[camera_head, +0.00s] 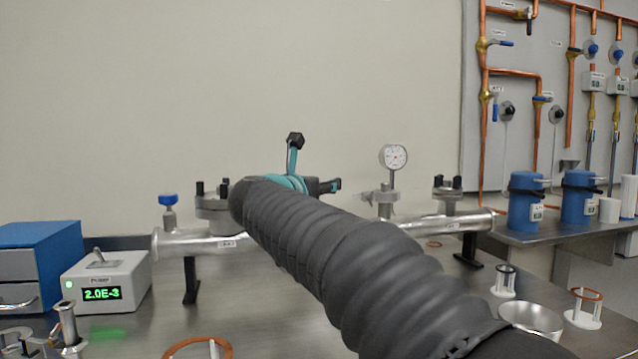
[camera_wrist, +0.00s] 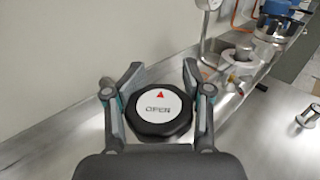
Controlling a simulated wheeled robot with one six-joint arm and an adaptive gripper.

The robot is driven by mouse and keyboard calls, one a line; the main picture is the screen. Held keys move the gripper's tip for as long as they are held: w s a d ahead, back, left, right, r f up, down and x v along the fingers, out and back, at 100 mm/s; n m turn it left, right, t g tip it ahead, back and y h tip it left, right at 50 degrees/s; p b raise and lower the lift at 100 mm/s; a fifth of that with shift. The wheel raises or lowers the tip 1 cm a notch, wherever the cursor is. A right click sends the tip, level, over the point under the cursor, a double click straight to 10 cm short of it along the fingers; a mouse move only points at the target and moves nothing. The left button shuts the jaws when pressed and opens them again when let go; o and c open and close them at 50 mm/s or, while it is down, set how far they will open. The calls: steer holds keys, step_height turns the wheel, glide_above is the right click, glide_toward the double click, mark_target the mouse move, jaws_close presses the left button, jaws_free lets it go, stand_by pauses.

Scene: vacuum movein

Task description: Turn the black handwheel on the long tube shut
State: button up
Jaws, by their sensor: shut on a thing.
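The black handwheel (camera_wrist: 158,112) shows in the wrist view, with a white top plate that reads OPEN and a red arrow. My gripper (camera_wrist: 158,90) has one finger on each side of the handwheel and is shut on its rim. In the head view my gripper (camera_head: 296,165) is over the long tube (camera_head: 200,243), and my sleeved arm hides the handwheel and the tube's middle. The tube lies level on dark stands above the metal table.
A readout box (camera_head: 105,283) and blue drawers (camera_head: 40,265) are at left. An orange-ringed stand (camera_head: 585,307) and a bowl (camera_head: 531,318) are at right front.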

steer(key=shift+s+f+m+g+h+p, duration=0.15)
steer(key=shift+m+g+h+p, duration=0.25)
steer(key=shift+m+g+h, duration=0.85)
steer(key=shift+d+m+h, duration=0.15)
steer(key=shift+m+h, duration=0.1)
steer(key=shift+h, duration=0.5)
steer(key=o, duration=0.9)
steer(key=shift+s, duration=0.15)
steer(key=shift+o, duration=0.2)
steer(key=v, duration=1.2)
